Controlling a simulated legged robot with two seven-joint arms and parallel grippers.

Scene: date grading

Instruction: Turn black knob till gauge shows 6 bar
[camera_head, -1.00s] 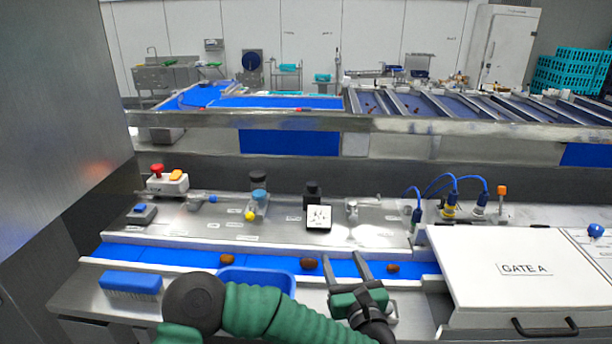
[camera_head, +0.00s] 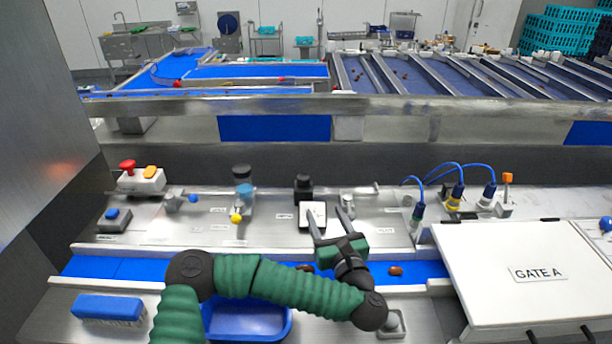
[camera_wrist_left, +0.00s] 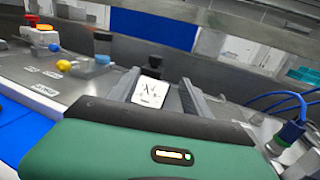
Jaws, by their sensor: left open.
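The black knob (camera_head: 303,186) stands upright on the steel panel, just behind the square white gauge (camera_head: 313,214). The gauge face shows in the left wrist view (camera_wrist_left: 149,92), but its needle reading is too small to make out. My left gripper (camera_head: 328,216) is open and empty, its two fingers pointing away toward the gauge and knob. In the head view the fingers come up to the gauge's front and right. In the left wrist view the gauge appears between the two fingers (camera_wrist_left: 158,90). My right gripper is not in view.
A blue conveyor (camera_head: 120,267) with brown dates (camera_head: 395,270) runs under my left arm. A blue-capped fitting (camera_head: 246,194) with a yellow knob is left of the gauge. A small metal valve (camera_head: 348,203) stands close right. The GATE A cover (camera_head: 500,245) is farther right.

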